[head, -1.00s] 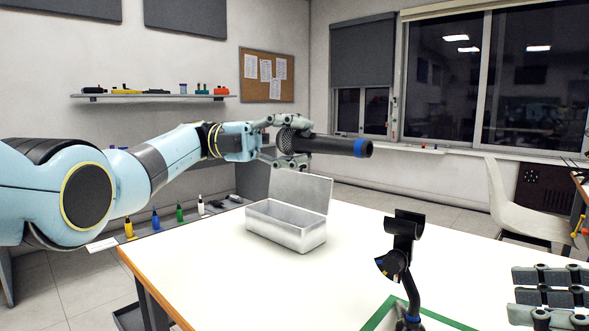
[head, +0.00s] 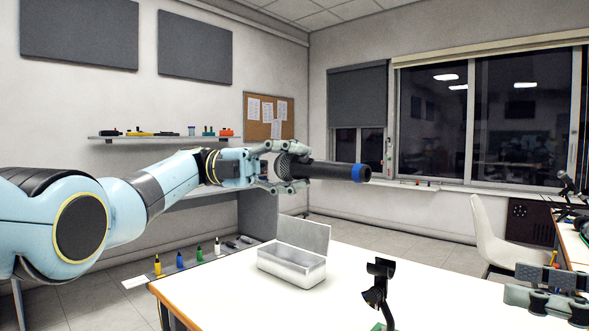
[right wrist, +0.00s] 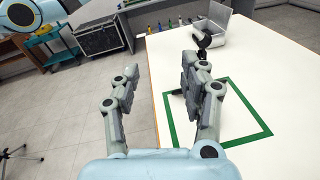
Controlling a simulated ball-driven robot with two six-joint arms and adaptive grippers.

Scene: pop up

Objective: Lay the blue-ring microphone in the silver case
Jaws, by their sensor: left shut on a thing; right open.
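The blue-ring microphone (head: 334,171) is black with a blue band near its right end. My left gripper (head: 279,170) is shut on its mesh head and holds it level, in the air. The silver case (head: 290,269) stands on the white table, lid up at the back, and looks empty; it also shows at the top of the right wrist view (right wrist: 207,34). The microphone is higher than the case in the head view. My right gripper (right wrist: 151,84) is open and empty near the table's left edge in the right wrist view; part of it shows at the right of the head view.
A black microphone stand (head: 377,290) stands on the white table (head: 322,312), inside a green outline (right wrist: 269,129). A white chair (head: 490,240) is behind the table. The tabletop around the case is clear.

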